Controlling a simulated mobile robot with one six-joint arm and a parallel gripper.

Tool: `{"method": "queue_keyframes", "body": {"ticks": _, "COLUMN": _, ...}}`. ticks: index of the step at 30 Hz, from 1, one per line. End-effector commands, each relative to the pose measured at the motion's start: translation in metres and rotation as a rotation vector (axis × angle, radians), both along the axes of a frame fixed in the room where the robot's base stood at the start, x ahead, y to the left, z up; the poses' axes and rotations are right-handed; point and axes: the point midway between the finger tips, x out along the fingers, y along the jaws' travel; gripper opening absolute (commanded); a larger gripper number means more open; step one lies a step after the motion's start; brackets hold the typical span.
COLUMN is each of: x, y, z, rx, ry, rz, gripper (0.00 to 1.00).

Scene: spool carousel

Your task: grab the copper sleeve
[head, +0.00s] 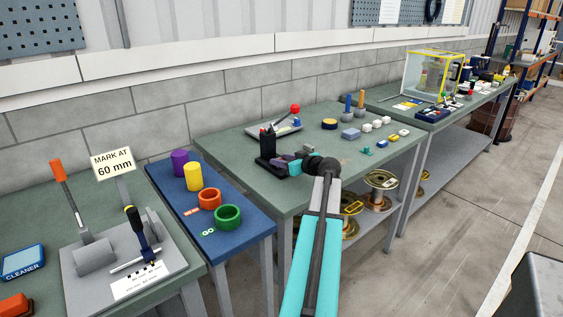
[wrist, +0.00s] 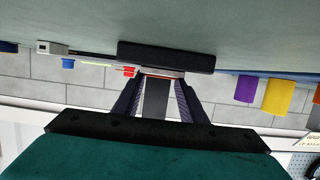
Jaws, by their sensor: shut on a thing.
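My gripper (head: 283,166) is at the front of the middle green bench, low beside a black holder (head: 267,147). In the wrist view my gripper (wrist: 158,82) has its two dark fingers closed in on a thing between their tips. A thin copper-coloured edge, which looks like the copper sleeve (wrist: 162,74), shows at the fingertips, just by the black base of the holder (wrist: 166,56). Most of the sleeve is hidden. In the head view I cannot make out the sleeve; my fingers and wrist cover that spot. I cannot tell whether it touches the holder.
A grey plate with a red-knobbed lever (head: 292,122) stands behind the holder. Several small blocks lie to the right on the bench. A blue stand (head: 238,250) at left carries purple and yellow cylinders, an orange ring (head: 210,198) and a green ring (head: 228,216). Wire spools (head: 379,188) sit below.

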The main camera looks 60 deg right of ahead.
Motion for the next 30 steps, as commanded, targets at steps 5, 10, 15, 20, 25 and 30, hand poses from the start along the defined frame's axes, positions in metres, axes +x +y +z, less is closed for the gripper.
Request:
{"method": "queue_keyframes", "body": {"ticks": 5, "x": 0.0, "y": 0.0, "z": 0.006, "rx": -0.001, "ry": 0.0, "rz": 0.0, "gripper": 0.14}}
{"method": "queue_keyframes", "body": {"ticks": 10, "x": 0.0, "y": -0.001, "z": 0.018, "rx": -0.003, "ry": -0.001, "rz": 0.0, "gripper": 0.14}}
{"method": "queue_keyframes", "body": {"ticks": 15, "x": 0.0, "y": -0.001, "z": 0.032, "rx": -0.002, "ry": 0.0, "rz": 0.001, "gripper": 0.14}}
{"method": "queue_keyframes", "body": {"ticks": 20, "x": -0.014, "y": 0.01, "z": 0.034, "rx": -0.001, "ry": 0.0, "rz": -0.002, "gripper": 0.14}}
{"method": "queue_keyframes", "body": {"ticks": 25, "x": -0.033, "y": 0.023, "z": 0.036, "rx": -0.001, "ry": -0.001, "rz": -0.002, "gripper": 0.14}}
{"method": "queue_keyframes", "body": {"ticks": 30, "x": -0.057, "y": 0.039, "z": 0.039, "rx": -0.001, "ry": -0.001, "rz": -0.002, "gripper": 0.14}}
